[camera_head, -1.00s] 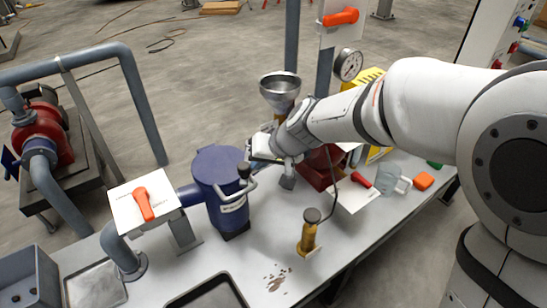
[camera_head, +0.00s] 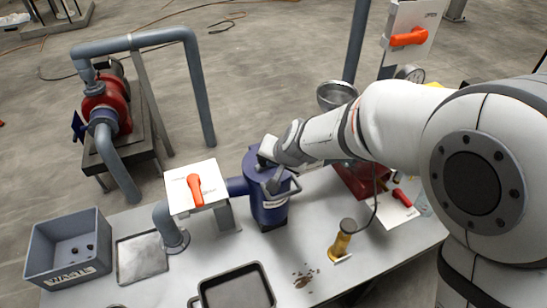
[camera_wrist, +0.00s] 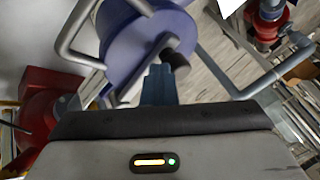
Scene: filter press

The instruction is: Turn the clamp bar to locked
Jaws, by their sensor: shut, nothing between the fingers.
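The blue filter housing (camera_head: 268,205) stands upright on the table, with its round blue lid also filling the top of the wrist view (camera_wrist: 125,35). A grey metal bar (camera_wrist: 130,90) lies across the lid and ends in a black knob (camera_wrist: 176,62); I take it for the clamp bar. A bent grey tube (camera_wrist: 68,42) curves beside the lid. My gripper (camera_wrist: 160,72) is shut and empty, its fingertips close beside the knob; I cannot tell whether they touch. In the head view my gripper (camera_head: 268,160) is over the lid and hides part of the bar.
A white plate with an orange handle (camera_head: 196,190) stands left of the housing. A brass-coloured post with a dark knob (camera_head: 342,240) and a black tray (camera_head: 235,288) are nearer the front. A grey bin (camera_head: 68,250) and red pump (camera_head: 105,105) are left.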

